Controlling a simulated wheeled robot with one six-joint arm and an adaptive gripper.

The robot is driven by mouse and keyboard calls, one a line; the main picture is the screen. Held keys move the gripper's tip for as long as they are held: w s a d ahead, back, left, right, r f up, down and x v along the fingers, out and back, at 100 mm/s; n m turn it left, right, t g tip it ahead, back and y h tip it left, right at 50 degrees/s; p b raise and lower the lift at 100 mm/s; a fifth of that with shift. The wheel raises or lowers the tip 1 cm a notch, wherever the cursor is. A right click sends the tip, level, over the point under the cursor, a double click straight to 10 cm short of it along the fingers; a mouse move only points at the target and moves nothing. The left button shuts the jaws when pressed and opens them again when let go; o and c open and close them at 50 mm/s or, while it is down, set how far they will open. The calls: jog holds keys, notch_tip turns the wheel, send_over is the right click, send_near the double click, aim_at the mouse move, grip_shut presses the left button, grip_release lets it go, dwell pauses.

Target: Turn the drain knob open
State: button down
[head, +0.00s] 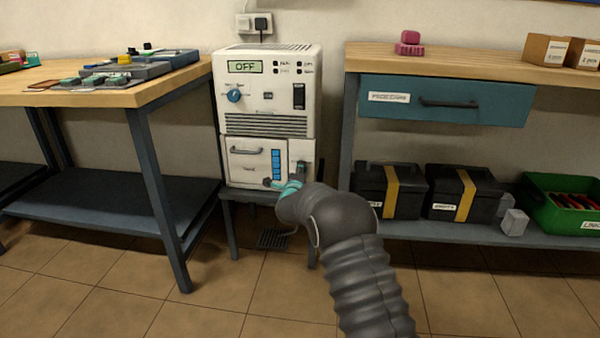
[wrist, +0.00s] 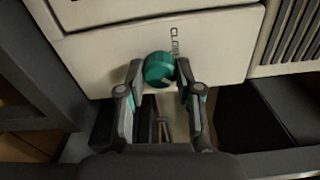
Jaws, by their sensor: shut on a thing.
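The drain knob is a round teal knob (wrist: 157,66) on a pale panel in the wrist view. A pale pointer mark shows on its lower right side. Dark lettering starting "CLO" runs beside it, partly cut by a finger. My gripper (wrist: 160,76) has one finger on each side of the knob and is shut on it. In the head view the white machine (head: 268,110) stands against the wall, its display reading OFF. My arm reaches its lower front, and the arm's end hides the knob there.
A dark stand (head: 240,195) carries the machine, with a floor drain grate (head: 272,239) below. A left bench (head: 150,92) holds small devices. A right bench (head: 460,60) has a blue drawer (head: 450,102), with black boxes (head: 390,190) and a green crate (head: 560,212) beneath.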

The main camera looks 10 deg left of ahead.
jog(key=shift+m, duration=0.6)
jog(key=shift+f, duration=0.1)
jog(key=c, duration=0.8)
grip_release()
jog(key=shift+o, duration=0.2)
jog(key=s, duration=1.2)
jog(key=shift+a, duration=0.15)
